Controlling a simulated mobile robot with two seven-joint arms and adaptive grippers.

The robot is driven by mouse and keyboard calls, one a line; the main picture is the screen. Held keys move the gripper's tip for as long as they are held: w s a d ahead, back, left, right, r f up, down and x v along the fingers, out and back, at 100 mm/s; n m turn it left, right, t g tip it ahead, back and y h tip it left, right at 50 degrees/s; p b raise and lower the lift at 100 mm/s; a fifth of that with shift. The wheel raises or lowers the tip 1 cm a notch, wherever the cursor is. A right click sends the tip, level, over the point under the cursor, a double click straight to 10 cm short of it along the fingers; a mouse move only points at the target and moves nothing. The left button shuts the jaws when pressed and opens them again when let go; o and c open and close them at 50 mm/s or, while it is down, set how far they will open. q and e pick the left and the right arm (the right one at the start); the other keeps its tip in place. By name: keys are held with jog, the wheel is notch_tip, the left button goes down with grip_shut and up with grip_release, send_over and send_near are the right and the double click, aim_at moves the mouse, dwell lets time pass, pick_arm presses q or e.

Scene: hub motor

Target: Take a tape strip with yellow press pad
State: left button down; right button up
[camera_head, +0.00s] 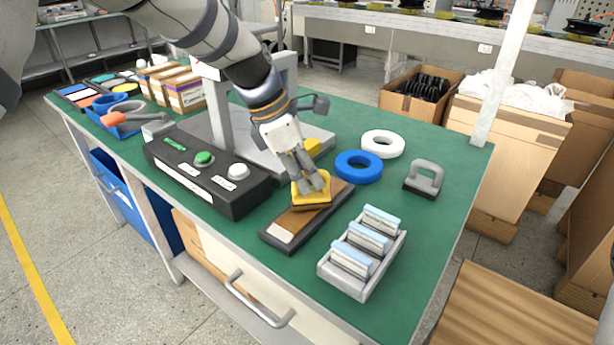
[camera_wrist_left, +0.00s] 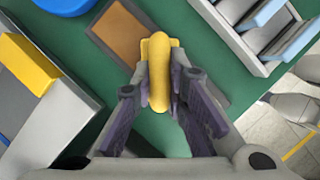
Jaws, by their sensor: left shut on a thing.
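My left gripper (camera_head: 314,178) is shut on the yellow press pad (camera_head: 311,190), over the middle of a dark board with a brown strip area (camera_head: 302,219). In the left wrist view the pad's yellow handle (camera_wrist_left: 160,75) stands between the two fingers (camera_wrist_left: 160,105), and the board's brown face (camera_wrist_left: 118,35) shows beyond it. I cannot tell whether the pad touches the board. Any tape strip under the pad is hidden. My right gripper is in neither view.
A grey rack (camera_head: 375,288) with several light-blue-topped pieces stands right of the board. A blue ring (camera_head: 345,170), a white ring (camera_head: 369,143) and a grey handled block (camera_head: 423,188) lie behind it. A black button box (camera_head: 182,172) stands left. Green tabletop (camera_head: 440,238) is clear at right.

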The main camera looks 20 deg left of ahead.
aim_at(320, 171)
pick_arm(q)
notch_tip(320, 171, up, 6)
jog(key=shift+r+p, duration=0.25)
jog(key=shift+p, duration=0.2)
jog(key=shift+f, duration=0.15)
